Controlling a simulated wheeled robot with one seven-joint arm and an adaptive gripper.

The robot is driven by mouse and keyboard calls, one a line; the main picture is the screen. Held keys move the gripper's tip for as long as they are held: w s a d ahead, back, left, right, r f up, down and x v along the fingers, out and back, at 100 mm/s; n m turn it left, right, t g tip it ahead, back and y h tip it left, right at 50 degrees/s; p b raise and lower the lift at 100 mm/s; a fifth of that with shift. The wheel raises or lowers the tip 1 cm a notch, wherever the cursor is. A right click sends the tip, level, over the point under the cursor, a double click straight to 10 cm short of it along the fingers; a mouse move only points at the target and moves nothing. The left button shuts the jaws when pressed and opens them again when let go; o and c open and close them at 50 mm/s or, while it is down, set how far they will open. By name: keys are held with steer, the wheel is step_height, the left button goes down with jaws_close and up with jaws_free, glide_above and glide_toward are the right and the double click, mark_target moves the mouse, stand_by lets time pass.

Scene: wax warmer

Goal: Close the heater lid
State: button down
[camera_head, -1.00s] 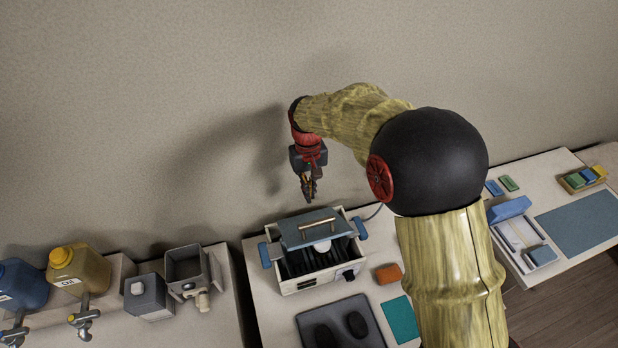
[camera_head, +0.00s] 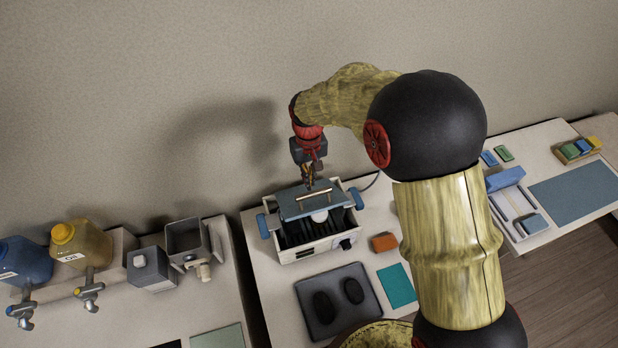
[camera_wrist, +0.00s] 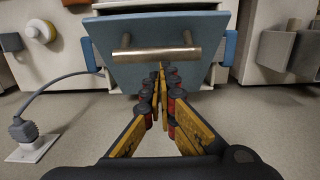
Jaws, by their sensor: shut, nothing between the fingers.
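The wax warmer (camera_head: 314,246) is a white box with blue side handles on the middle table. Its blue-grey lid (camera_head: 296,205) stands raised at the back, tilted, with a brass bar handle (camera_head: 315,194) near its upper edge. The dark ribbed inside shows below the lid. In the wrist view the lid (camera_wrist: 158,72) and its handle (camera_wrist: 155,54) are straight ahead. My gripper (camera_head: 308,184) is shut and empty, at the wall side of the lid by its upper edge. In the wrist view its fingertips (camera_wrist: 162,72) overlap the lid just below the handle; contact cannot be told.
A dark tray (camera_head: 332,324) with two black ovals, an orange block (camera_head: 384,242) and a teal mat (camera_head: 397,286) lie near the warmer. An oil dispenser (camera_head: 82,245) stands left. A power cord (camera_wrist: 70,82) runs to a wall socket (camera_wrist: 30,145).

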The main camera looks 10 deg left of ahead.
steer(key=shift+s+d+f+b, duration=0.25)
steer(key=shift+s+b, duration=0.1)
steer(key=shift+b, duration=0.1)
steer(key=shift+t, duration=0.3)
steer(key=shift+s+f, duration=0.1)
steer(key=shift+f, duration=0.05)
steer(key=shift+s+d+f+t+y+b, duration=0.3)
steer(key=shift+s+f+y+b, duration=0.15)
steer(key=shift+b, duration=0.8)
steer(key=s+d+f+t+y+b, duration=0.2)
steer(key=s+f+b, duration=0.4)
steer(key=b, duration=0.8)
steer(key=shift+d+f+t, duration=0.85)
steer(key=shift+f+t, duration=0.15)
steer(key=shift+f, duration=0.2)
steer(key=shift+r, duration=0.1)
